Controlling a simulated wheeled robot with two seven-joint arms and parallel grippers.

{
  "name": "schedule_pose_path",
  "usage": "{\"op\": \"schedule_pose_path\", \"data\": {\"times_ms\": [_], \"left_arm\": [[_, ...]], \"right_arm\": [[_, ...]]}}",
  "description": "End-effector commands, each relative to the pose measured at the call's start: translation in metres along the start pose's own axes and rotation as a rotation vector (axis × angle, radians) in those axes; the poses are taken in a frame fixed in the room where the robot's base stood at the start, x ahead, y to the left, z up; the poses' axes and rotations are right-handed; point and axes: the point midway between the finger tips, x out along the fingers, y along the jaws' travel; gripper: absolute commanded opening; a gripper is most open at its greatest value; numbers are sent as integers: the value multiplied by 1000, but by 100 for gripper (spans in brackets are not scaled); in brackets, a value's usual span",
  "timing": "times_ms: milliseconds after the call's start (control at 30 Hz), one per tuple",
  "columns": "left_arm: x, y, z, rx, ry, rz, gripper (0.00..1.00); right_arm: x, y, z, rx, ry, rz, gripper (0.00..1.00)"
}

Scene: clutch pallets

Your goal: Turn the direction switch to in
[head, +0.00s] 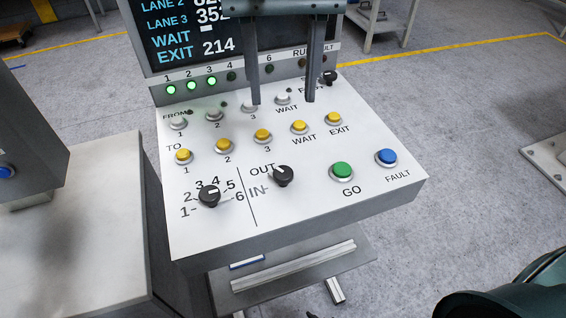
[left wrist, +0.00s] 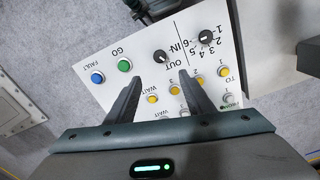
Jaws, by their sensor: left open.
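The direction switch (head: 283,176) is a black round knob on the white sloping panel, with OUT and IN printed to its left. Its small pale mark appears to sit at the upper left, on the OUT side. It also shows in the left wrist view (left wrist: 160,57), beyond my fingertips. My left gripper (head: 282,98) hangs over the upper part of the panel, its two dark fingers apart and nothing between them. In the left wrist view, the open fingers (left wrist: 160,77) point toward the knob without touching it. My right gripper is not in view.
A numbered black knob (head: 209,196) is left of the switch. A green GO button (head: 342,171) and blue FAULT button (head: 386,157) are to its right. Yellow buttons (head: 263,136) and pale buttons stand in rows behind. A screen (head: 190,35) rises at the back.

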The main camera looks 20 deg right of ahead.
Motion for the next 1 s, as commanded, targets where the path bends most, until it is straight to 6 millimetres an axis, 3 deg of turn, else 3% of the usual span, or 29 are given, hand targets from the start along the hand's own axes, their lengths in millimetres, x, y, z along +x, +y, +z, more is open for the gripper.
{"op": "schedule_pose_path", "data": {"times_ms": [267,500,1000], "left_arm": [[18,0,0,0,-1,0,48],[54,-1,1,1,-3,-2,48],[142,0,1,1,-3,0,48]], "right_arm": [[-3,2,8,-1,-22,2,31],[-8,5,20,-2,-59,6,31],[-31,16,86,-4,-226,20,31]]}}
